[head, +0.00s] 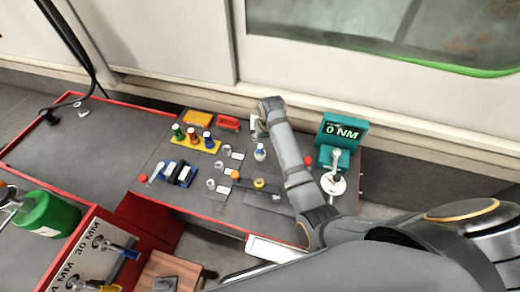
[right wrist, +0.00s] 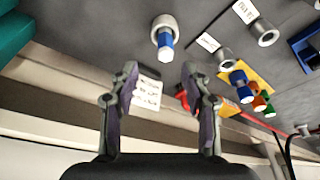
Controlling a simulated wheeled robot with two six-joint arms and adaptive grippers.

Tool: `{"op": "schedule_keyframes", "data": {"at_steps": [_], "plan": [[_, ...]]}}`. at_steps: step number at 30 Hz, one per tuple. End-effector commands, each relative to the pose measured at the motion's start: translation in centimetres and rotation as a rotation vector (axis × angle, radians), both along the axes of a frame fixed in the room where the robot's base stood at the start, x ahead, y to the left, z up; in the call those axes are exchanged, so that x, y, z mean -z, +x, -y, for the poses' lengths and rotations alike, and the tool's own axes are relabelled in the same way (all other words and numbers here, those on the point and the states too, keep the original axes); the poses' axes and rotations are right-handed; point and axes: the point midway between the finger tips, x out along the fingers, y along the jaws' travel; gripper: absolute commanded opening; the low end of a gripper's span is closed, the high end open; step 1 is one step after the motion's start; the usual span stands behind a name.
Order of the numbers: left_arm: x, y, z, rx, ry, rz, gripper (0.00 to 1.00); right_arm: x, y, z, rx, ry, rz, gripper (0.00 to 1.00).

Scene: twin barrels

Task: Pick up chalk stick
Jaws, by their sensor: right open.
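I cannot tell for sure which thing is the chalk stick. A small upright stick, blue with a white tip (right wrist: 165,46), stands in a round metal holder in the right wrist view. It also appears in the head view (head: 260,153), on the dark bench top. My right gripper (right wrist: 160,72) is open and empty, with its fingers pointing toward the bench just short of this stick. In the head view my right arm reaches over the bench and mostly hides the gripper. My left gripper does not show.
A white label card (right wrist: 147,92) lies beyond the fingers. A teal torque display (head: 340,130) stands at the right. A red-edged bench (head: 75,150) and a green cylinder (head: 50,214) are at the left.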

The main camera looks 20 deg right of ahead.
Motion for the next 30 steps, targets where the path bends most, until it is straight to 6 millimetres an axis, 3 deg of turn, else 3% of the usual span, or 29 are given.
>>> {"op": "schedule_keyframes", "data": {"at_steps": [5, 10, 13, 19, 27, 30], "plan": [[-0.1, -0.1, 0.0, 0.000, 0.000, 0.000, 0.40, 1.9, 0.6, 0.0, -0.001, 0.001, 0.002, 0.48], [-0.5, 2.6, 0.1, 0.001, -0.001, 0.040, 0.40, 2.4, 0.8, -0.1, 0.000, 0.000, 0.000, 0.48], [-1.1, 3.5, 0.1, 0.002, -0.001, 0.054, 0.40, 3.8, 1.1, -0.5, -0.001, 0.000, -0.002, 0.48], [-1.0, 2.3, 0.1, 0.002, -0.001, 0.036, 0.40, 6.7, 2.0, -0.8, 0.000, 0.000, 0.000, 0.48], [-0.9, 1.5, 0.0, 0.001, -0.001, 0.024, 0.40, 7.0, 2.1, -0.7, 0.000, 0.000, 0.002, 0.48], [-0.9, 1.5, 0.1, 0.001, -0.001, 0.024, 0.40, 7.0, 2.0, -0.7, 0.000, 0.000, 0.002, 0.34]]}}
